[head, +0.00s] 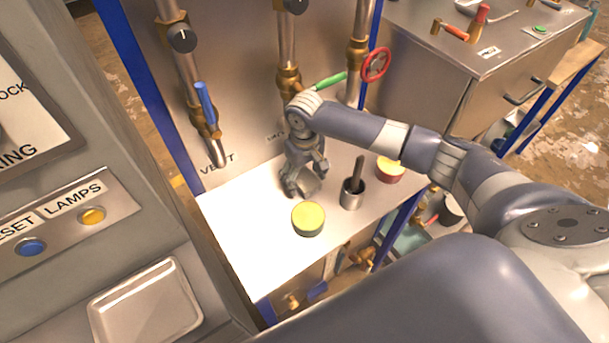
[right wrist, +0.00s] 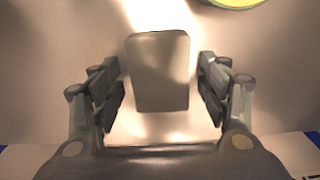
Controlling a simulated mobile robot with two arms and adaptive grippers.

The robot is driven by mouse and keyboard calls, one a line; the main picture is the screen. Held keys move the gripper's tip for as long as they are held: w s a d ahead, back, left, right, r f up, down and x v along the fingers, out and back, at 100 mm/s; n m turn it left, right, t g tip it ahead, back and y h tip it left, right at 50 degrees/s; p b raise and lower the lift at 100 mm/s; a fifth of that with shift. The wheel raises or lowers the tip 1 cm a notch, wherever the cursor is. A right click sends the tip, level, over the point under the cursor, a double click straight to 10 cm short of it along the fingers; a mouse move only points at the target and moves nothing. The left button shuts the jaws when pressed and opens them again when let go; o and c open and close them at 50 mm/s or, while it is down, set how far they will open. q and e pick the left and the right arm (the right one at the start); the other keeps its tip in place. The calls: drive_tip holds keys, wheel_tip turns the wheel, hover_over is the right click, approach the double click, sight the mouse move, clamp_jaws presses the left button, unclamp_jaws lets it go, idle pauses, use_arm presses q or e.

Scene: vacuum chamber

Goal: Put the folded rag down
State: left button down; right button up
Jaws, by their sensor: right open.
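The folded rag shows as a grey, roughly rectangular pad in the right wrist view (right wrist: 158,72). In the head view it is a small grey piece (head: 309,185) at the white shelf (head: 238,228), partly hidden by my right gripper. My right gripper (head: 305,177) is open and points down over the shelf. In the right wrist view its two fingers (right wrist: 160,88) stand on either side of the rag, with a gap on each side. The rag seems to lie on the shelf, though its underside is hidden. My left gripper is not in view.
A yellow-topped round tin (head: 308,218) stands just in front of the rag. A metal cup with a dark handle (head: 352,192) and a red, cream-topped tin (head: 390,170) stand to the right. Pipes and valves (head: 287,80) rise behind. The shelf's left part is clear.

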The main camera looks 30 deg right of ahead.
sight(305, 177)
wheel_tip(305, 177, up, 8)
drive_tip(key=shift+f+b, duration=0.2)
drive_tip(key=shift+b, duration=0.4)
idle(0.4)
